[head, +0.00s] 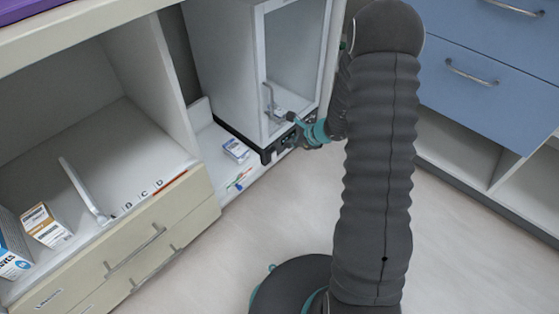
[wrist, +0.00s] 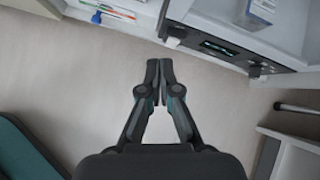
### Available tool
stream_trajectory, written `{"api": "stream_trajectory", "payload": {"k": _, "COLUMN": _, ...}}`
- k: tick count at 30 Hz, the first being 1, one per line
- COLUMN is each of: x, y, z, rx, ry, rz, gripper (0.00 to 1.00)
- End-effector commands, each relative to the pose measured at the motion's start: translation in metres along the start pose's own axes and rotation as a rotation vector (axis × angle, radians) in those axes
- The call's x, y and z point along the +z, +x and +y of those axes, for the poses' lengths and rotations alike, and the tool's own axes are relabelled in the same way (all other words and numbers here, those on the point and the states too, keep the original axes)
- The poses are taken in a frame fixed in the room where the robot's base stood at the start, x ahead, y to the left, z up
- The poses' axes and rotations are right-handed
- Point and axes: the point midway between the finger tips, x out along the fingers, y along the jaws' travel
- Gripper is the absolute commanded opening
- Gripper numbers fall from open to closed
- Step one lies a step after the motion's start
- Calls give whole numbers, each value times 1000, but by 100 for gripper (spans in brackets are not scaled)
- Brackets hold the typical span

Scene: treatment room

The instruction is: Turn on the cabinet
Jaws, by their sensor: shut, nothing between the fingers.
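The cabinet (head: 222,62) is a tall white unit with a glass door and a grey door handle (head: 268,100). A black control panel (head: 268,154) runs along its base. In the wrist view the panel (wrist: 232,54) shows at upper right, with a lit display (wrist: 220,48), a light knob (wrist: 172,41) at its left and a smaller control (wrist: 256,70) to the right. My gripper (wrist: 159,72) is shut and empty, with its fingertips below and left of the panel and apart from it in the picture. In the head view my gripper (head: 291,142) is in front of the panel and partly hides it.
A small blue-and-white box (head: 236,150) and several pens (head: 240,179) lie on the counter left of the cabinet. A drawer unit (head: 150,250) with boxes (head: 45,225) stands at left. Blue drawers (head: 480,75) are at right. Open floor (head: 460,230) lies between them.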

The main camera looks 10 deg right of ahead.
Motion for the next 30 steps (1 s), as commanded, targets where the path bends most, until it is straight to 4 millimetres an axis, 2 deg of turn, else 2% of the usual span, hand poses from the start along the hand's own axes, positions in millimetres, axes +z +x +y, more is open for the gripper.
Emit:
{"api": "stream_trajectory", "payload": {"k": 1, "x": -22, "y": 16, "z": 0, "rx": -7, "ry": 77, "rz": 17, "gripper": 0}}
{"api": "stream_trajectory", "payload": {"k": 3, "x": -44, "y": 31, "z": -2, "rx": -24, "ry": 168, "rz": 34, "gripper": 0}}
{"api": "stream_trajectory", "payload": {"k": 6, "x": -69, "y": 46, "z": -3, "rx": -43, "ry": 267, "rz": 55, "gripper": 0}}
{"api": "stream_trajectory", "payload": {"k": 9, "x": -84, "y": 55, "z": -2, "rx": -55, "ry": 323, "rz": 69, "gripper": 0}}
{"api": "stream_trajectory", "payload": {"k": 13, "x": -90, "y": 58, "z": -2, "rx": -61, "ry": 351, "rz": 75, "gripper": 0}}
{"api": "stream_trajectory", "payload": {"k": 23, "x": -90, "y": 60, "z": -2, "rx": -61, "ry": 351, "rz": 74, "gripper": 0}}
{"api": "stream_trajectory", "payload": {"k": 26, "x": -91, "y": 66, "z": -2, "rx": -60, "ry": 350, "rz": 74, "gripper": 0}}
{"api": "stream_trajectory", "payload": {"k": 30, "x": -93, "y": 85, "z": -2, "rx": -58, "ry": 350, "rz": 75, "gripper": 0}}
